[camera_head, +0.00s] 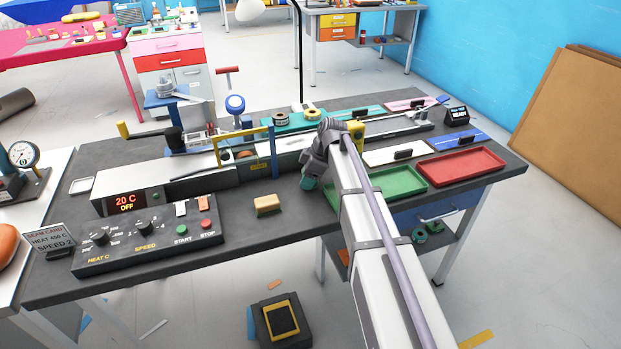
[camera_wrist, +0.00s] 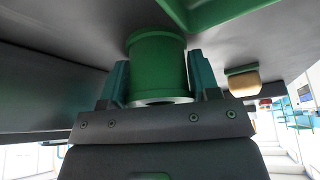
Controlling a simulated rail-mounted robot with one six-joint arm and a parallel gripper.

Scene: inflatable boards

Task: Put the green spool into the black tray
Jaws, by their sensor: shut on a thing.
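The green spool (camera_wrist: 157,62) stands between the two teal fingers of my gripper (camera_wrist: 160,75) in the wrist view, and the fingers are shut on it. In the head view my gripper (camera_head: 309,182) is at the bench, left of the green tray (camera_head: 395,188); my arm hides most of it, and I cannot make out the spool there. The spool is close to the dark bench top; I cannot tell whether it touches. I cannot pick out a black tray in either view.
A red tray (camera_head: 462,166) lies right of the green one. A control box (camera_head: 150,238) and the long sealing machine (camera_head: 180,175) fill the left. Green rolls (camera_head: 420,236) sit on the shelf below.

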